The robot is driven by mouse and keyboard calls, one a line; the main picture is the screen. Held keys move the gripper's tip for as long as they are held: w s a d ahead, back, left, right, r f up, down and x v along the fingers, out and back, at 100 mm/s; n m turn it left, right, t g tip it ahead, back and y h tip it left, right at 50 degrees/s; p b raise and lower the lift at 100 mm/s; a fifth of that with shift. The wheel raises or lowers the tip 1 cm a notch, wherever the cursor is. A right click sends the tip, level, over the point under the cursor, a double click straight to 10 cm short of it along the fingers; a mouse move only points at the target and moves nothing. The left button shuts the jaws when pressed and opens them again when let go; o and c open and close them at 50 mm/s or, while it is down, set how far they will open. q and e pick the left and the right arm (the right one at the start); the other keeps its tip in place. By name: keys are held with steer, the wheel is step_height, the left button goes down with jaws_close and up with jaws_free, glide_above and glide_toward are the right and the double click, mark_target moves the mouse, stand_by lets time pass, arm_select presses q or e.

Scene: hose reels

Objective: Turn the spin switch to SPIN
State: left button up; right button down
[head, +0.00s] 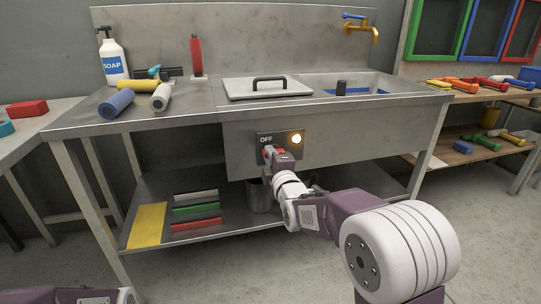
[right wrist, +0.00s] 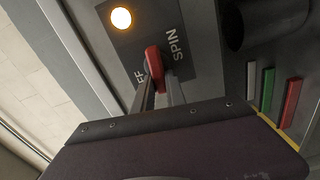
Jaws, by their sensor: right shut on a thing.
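The spin switch is a red handle (right wrist: 153,60) on a dark panel (head: 264,137) on the front of the steel sink unit. The panel has the words OFF and SPIN and a lit yellow-orange lamp (head: 296,139); the lamp also shows in the right wrist view (right wrist: 121,18). There, the red handle sits between the two words, and OFF is partly hidden behind it and a finger. My right gripper (head: 269,153) is shut on the handle, with its fingers on either side (right wrist: 158,78). In the head view it hides SPIN. My left gripper is out of view.
A steel lid with a black handle (head: 268,88) lies on the counter beside the sink basin. The lower shelf holds a yellow sheet (head: 147,226) and coloured bars. A grey cylinder (head: 259,196) is below the panel.

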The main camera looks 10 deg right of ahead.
steer(key=shift+f+n, duration=0.15)
steer(key=shift+n, duration=0.35)
stand_by(0.3)
steer(key=c, duration=1.4)
jaws_free()
steer(key=shift+o, duration=0.2)
